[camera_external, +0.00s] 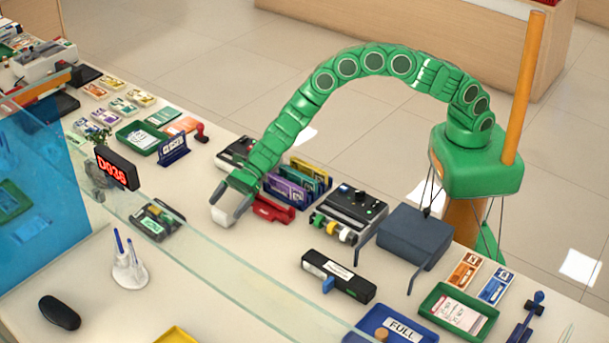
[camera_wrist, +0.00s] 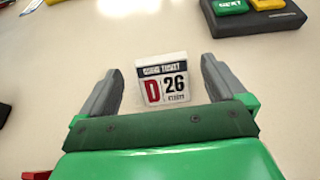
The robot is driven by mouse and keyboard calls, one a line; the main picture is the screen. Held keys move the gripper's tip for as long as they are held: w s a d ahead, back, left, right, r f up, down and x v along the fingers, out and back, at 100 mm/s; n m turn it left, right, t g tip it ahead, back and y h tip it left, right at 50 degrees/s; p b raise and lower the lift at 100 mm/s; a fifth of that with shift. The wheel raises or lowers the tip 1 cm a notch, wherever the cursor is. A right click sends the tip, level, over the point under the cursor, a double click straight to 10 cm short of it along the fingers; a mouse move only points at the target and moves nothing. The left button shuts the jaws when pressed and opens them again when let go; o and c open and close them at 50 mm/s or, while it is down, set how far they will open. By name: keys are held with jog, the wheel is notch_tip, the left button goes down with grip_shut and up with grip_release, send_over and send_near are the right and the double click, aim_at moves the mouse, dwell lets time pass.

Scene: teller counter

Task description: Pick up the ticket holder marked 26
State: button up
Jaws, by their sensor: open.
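The ticket holder marked 26 (camera_wrist: 165,82) is a small white block with a red panel lettered D and a dark 26 in the wrist view. It stands on the counter between the two grey fingers of my gripper (camera_wrist: 163,84), with a gap on each side. In the external view the white holder (camera_external: 223,215) shows at the tip of my green arm, partly covered by the fingers of my gripper (camera_external: 232,203). My gripper is open and holds nothing.
A red device (camera_external: 270,209) and a rack of coloured folders (camera_external: 297,186) stand close to the right of my gripper. A dark keypad (camera_external: 157,221) lies to the left. A glass screen (camera_external: 215,262) runs along the front.

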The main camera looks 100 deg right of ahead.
aim_at(221, 212)
jog(key=shift+x, duration=1.75)
jog(key=shift+d+r, duration=0.1)
jog(key=c, duration=1.1)
jog(key=shift+o, duration=0.2)
